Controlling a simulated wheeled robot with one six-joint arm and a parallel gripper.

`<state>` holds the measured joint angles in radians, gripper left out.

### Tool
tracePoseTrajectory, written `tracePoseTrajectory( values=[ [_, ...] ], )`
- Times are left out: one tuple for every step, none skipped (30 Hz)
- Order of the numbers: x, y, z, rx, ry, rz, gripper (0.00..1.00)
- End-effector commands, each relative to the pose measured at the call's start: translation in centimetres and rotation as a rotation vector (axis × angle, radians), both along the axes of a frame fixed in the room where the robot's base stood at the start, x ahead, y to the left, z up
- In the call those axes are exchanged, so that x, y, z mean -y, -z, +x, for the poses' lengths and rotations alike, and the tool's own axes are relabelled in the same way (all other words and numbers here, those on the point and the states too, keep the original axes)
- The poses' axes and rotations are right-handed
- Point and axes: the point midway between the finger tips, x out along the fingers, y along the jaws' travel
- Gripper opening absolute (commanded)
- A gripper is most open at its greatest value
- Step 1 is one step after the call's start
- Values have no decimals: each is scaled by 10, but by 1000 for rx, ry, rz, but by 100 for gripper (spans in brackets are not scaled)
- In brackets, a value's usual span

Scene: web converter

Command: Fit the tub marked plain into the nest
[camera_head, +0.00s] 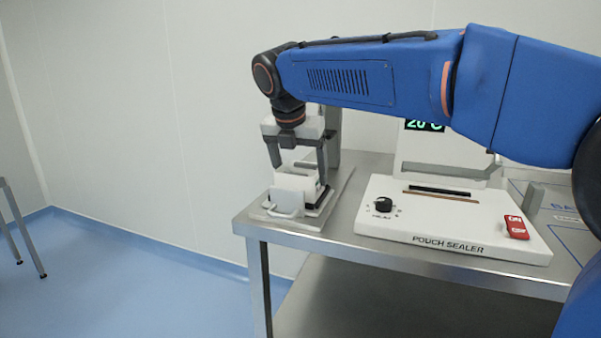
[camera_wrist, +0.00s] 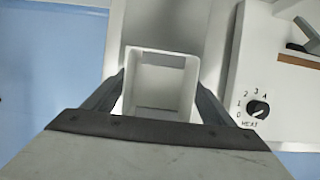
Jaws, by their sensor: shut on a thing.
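A white, square, open-topped tub (camera_wrist: 160,54) is between the fingers of my gripper (camera_wrist: 161,88) in the wrist view, and the gripper is shut on it. The tub looks empty, and no marking on it can be read. In the head view my gripper (camera_head: 298,168) points down at the left end of the steel table. Below it is a white fixture with a front handle (camera_head: 284,212) and a dark strip on its right, which may be the nest. The tub and fixture overlap there, so I cannot tell whether the tub is seated or just above.
A white pouch sealer (camera_head: 450,222) with a black heat knob (camera_head: 383,205) and a red switch (camera_head: 516,228) stands to the right on the steel table (camera_head: 262,232). The table's left edge is close to the fixture. Blue floor (camera_head: 120,290) lies open at left.

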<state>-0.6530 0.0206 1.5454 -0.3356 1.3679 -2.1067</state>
Motion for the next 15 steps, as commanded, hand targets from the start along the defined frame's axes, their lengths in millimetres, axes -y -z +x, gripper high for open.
tracePoseTrajectory(
  values=[
    [0,1,0,0,0,0,55],
    [0,1,0,0,1,0,55],
    [0,1,0,1,1,1,55],
    [0,1,0,0,1,1,55],
    [0,1,0,0,1,1,55],
    [0,1,0,0,0,1,55],
    [0,1,0,0,0,0,55],
    [0,1,0,0,0,0,55],
    [0,2,0,0,0,0,55],
    [0,3,0,0,0,0,55],
    [0,3,0,0,0,0,82],
    [0,3,0,0,0,0,92],
    [0,3,0,0,0,0,96],
    [0,3,0,0,0,0,96],
    [0,3,0,0,0,0,96]
  ],
)
